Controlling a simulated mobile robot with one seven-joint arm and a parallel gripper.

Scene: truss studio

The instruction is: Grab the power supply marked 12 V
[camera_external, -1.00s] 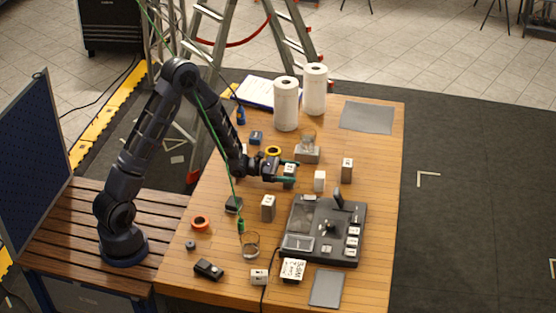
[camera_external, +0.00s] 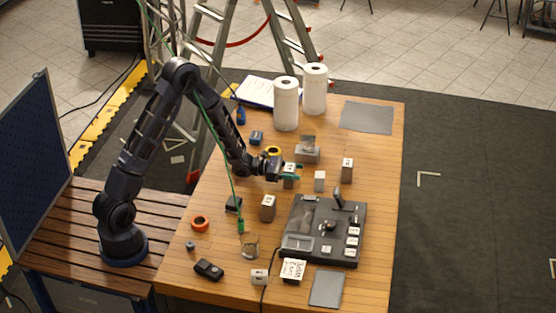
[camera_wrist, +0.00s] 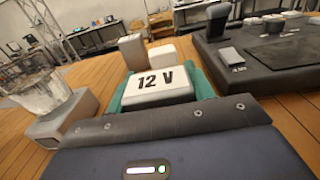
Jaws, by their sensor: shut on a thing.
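The 12 V power supply (camera_wrist: 158,86) is a white-topped block with "12 V" printed in black on its top face. It sits between the green fingers of my gripper (camera_wrist: 161,88), which are shut on its two sides. In the external view the power supply (camera_external: 289,171) is upright at the middle of the table, with my gripper (camera_external: 289,173) around it. Its lower part is partly hidden by the fingers, and I cannot tell if its base touches the table.
Similar blocks stand close by: a small white one (camera_external: 319,181), a taller one at right (camera_external: 347,170) and one in front (camera_external: 268,208). A grey device with a glass top (camera_external: 307,154) is just behind. A black console (camera_external: 335,225) fills the front right. Bare tabletop lies at the right edge (camera_external: 385,190).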

